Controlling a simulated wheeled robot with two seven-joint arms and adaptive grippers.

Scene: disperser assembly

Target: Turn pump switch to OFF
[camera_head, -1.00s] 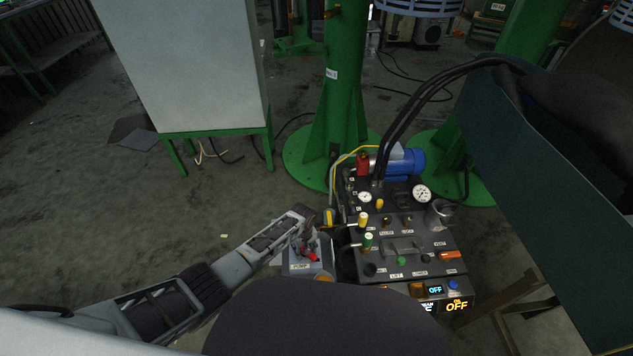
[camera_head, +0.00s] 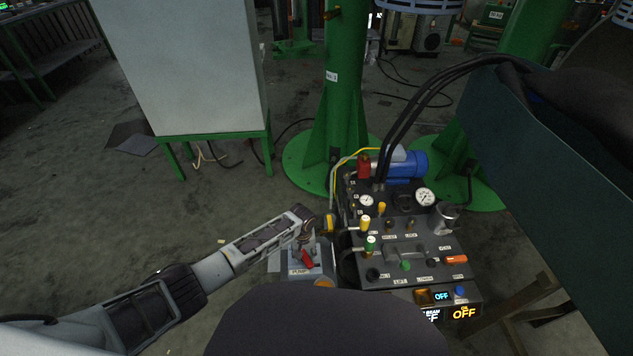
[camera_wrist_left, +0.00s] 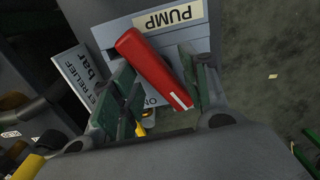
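The pump switch is a red lever (camera_head: 307,260) on a grey box (camera_head: 318,270) labelled PUMP, left of the black control panel. In the left wrist view the red lever (camera_wrist_left: 154,68) lies slanted between the two fingers of my left gripper (camera_wrist_left: 165,95). The fingers stand apart; the right finger is close to the lever, and a gap shows on the left side. Whether they touch it is unclear. In the head view my left gripper (camera_head: 304,240) is over the box. The ON/OFF lettering is mostly hidden by the fingers. My right gripper is not in view.
The control panel (camera_head: 415,240) carries gauges, valves and knobs, with lit OFF displays (camera_head: 463,313) at its front. A green pillar (camera_head: 345,100) stands behind. A white cabinet (camera_head: 185,70) is at the back left.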

